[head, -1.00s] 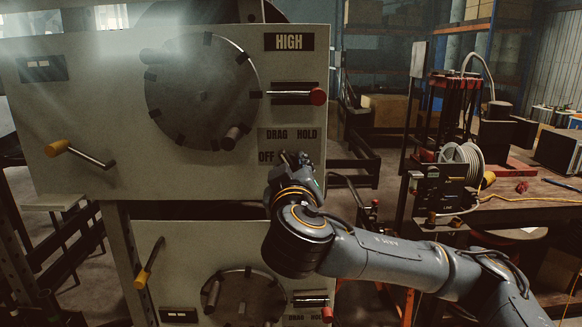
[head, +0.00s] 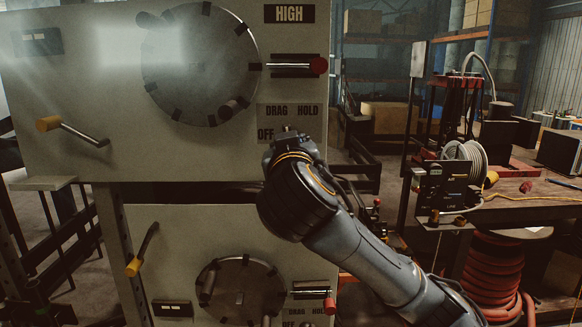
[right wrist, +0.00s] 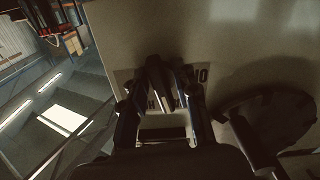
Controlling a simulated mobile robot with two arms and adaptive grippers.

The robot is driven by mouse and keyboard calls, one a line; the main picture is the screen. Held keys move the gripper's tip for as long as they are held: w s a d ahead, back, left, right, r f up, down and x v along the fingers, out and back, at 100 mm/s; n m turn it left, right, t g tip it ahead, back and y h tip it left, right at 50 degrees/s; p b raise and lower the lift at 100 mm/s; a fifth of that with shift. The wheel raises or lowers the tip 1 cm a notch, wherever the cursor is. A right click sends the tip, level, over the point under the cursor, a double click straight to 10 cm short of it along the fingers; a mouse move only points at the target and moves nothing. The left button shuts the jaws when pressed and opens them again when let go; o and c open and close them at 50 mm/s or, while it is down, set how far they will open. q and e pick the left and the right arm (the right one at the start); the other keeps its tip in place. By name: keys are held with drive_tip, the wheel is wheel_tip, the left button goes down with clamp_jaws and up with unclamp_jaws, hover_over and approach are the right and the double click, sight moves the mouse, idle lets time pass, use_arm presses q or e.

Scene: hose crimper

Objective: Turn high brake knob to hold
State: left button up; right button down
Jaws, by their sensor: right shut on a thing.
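The high brake knob sits under the DRAG HOLD and OFF label (head: 291,112) on the upper panel (head: 200,155). In the head view my right gripper (head: 287,134) covers it, so its pointing direction is hidden. In the right wrist view the right gripper (right wrist: 165,88) is shut on the brake knob (right wrist: 167,99), of which only a small part shows between the fingers. Part of the lettered label shows upside down beside the fingers. My left gripper is in neither view.
A large disc (head: 200,65) with a handle is left of the label, and a red-knobbed lever (head: 318,65) is above it. A second panel (head: 170,240) with a similar disc is below. A bench (head: 530,190) stands at right.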

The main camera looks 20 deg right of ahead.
drive_tip(key=m+b, duration=0.1)
drive_tip(key=m, duration=0.1)
drive_tip(key=m+b, duration=0.1)
drive_tip(key=b, duration=0.1)
drive_tip(key=shift+a+f+m, duration=0.2)
drive_tip(key=shift+f+m, duration=0.1)
drive_tip(key=shift+m, duration=0.1)
drive_tip(key=shift+r+m+b, duration=0.1)
drive_tip(key=shift+m+b, duration=0.65)
drive_tip(key=shift+m, duration=0.45)
drive_tip(key=shift+r+m+b, duration=0.15)
drive_tip(key=shift+m+b, duration=0.35)
drive_tip(key=shift+m, duration=0.6)
drive_tip(key=c, duration=1.3)
unclamp_jaws()
drive_tip(key=shift+c, duration=0.2)
drive_tip(key=shift+r, duration=0.1)
